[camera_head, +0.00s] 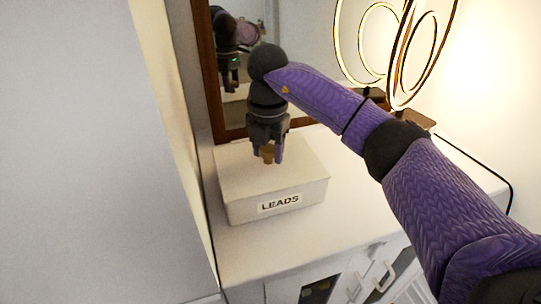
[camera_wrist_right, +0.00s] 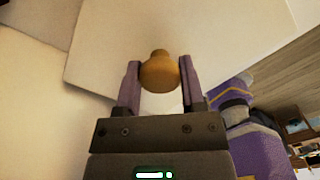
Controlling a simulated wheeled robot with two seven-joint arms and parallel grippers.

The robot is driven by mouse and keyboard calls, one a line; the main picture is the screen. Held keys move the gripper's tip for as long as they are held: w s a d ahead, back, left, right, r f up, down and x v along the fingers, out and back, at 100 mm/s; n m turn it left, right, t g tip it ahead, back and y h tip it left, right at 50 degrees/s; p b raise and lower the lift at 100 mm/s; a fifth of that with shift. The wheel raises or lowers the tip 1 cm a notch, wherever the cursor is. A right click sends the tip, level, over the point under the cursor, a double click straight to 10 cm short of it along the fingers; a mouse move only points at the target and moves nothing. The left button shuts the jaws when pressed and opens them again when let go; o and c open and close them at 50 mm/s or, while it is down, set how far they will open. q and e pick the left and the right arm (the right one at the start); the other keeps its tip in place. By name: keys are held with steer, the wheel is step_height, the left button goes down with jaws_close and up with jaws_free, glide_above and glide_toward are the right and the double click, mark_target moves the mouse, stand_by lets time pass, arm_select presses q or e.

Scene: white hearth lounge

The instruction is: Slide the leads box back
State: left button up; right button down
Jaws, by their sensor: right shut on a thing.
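The leads box (camera_head: 240,208) is a white lidded box with a "LEADS" label (camera_head: 280,202) on its front face. It sits on the left end of a white cabinet top. My right gripper (camera_head: 267,158) points down over the middle of the lid and is shut on a tan round knob (camera_head: 266,151). In the right wrist view the knob (camera_wrist_right: 160,73) is between the two fingers of my right gripper (camera_wrist_right: 160,85), with the white lid (camera_wrist_right: 110,50) beyond it. My left gripper is not in view.
The box stands close to the grey wall (camera_head: 90,150) on the left. A wood-framed mirror (camera_head: 212,80) stands behind it and reflects my arm. A lit ring lamp (camera_head: 405,65) is at the back right. The cabinet top (camera_head: 345,200) is clear right of the box.

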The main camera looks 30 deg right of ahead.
steer(key=shift+w+d+b, duration=0.25)
steer(key=shift+w+b, duration=0.15)
steer(key=shift+w, duration=0.55)
steer(key=shift+w+d+b, duration=0.15)
steer(key=shift+w+b, duration=0.35)
steer(key=shift+w, duration=0.15)
steer(key=shift+w+d+b, duration=0.15)
steer(key=shift+w+b, duration=0.35)
steer(key=shift+w, duration=0.15)
steer(key=shift+c, duration=0.5)
jaws_free()
step_height(320, 180, up, 10)
steer(key=p, duration=0.4)
